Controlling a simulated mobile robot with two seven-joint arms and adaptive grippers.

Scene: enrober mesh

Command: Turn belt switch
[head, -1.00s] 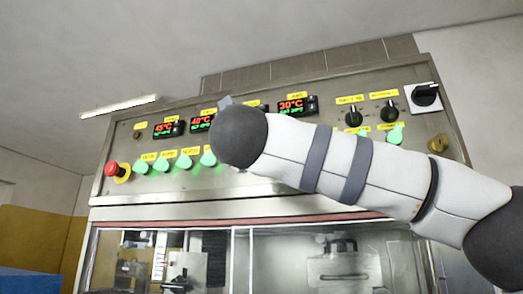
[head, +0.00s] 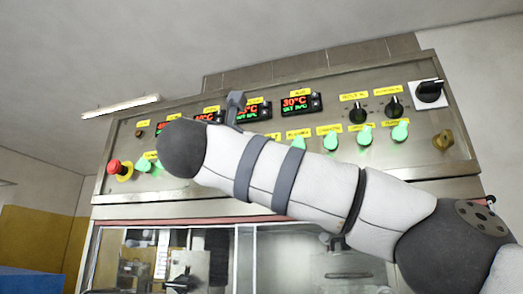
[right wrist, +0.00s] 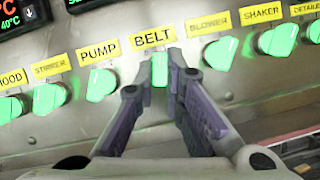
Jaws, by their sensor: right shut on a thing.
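The belt switch (right wrist: 159,70) is a glowing green knob under the yellow BELT label (right wrist: 153,37) in the right wrist view. My right gripper (right wrist: 160,80) is shut on it, one finger on each side. The knob stands about upright in that view, while the pump switch (right wrist: 101,84) beside it is tilted. In the head view my right arm covers the belt switch, and only a small grey part of what seems to be my right gripper (head: 236,106) shows above the arm. My left gripper is not in view.
The blower switch (right wrist: 221,53) and shaker switch (right wrist: 284,40) sit close on the right of the right fingers. A red emergency button (head: 114,167) is at the panel's left end. Red-digit displays (head: 297,103) and black knobs (head: 394,107) line the upper panel.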

